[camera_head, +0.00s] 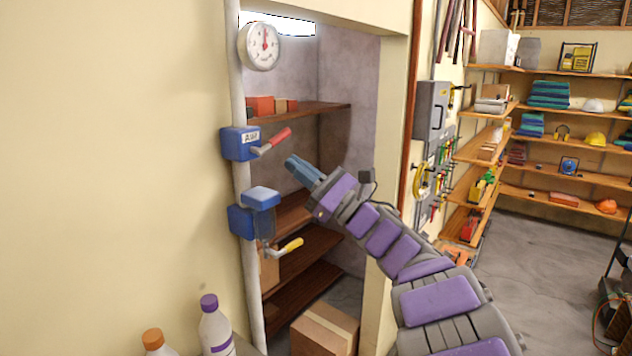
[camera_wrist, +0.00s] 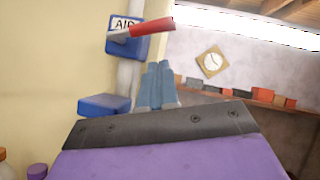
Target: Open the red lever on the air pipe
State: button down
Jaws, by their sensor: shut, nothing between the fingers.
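The red lever (camera_head: 275,140) sits on a blue valve box (camera_head: 238,144) labelled AIR, on the white vertical pipe (camera_head: 239,95). The lever points right and slightly up in the head view. In the wrist view the red lever (camera_wrist: 152,27) shows at the top, across the blue AIR box (camera_wrist: 127,46). My gripper (camera_head: 290,162) is shut and empty, with blue fingers. It is just below and right of the lever's tip, apart from it in the head view. In the wrist view my gripper (camera_wrist: 159,68) points up, below the lever.
A second blue box (camera_head: 243,222) with a yellow lever (camera_head: 289,246) is lower on the pipe. A gauge (camera_head: 260,46) is above. Shelves (camera_head: 315,108) stand in the alcove behind. Bottles (camera_head: 214,325) stand at lower left. A carton (camera_head: 325,330) is on the floor.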

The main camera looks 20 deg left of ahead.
aim_at(274, 142)
jog(key=r, duration=0.2)
jog(key=shift+s+a+r, duration=0.4)
jog(key=shift+n+g+b, duration=0.35)
jog(key=shift+n+g, duration=0.05)
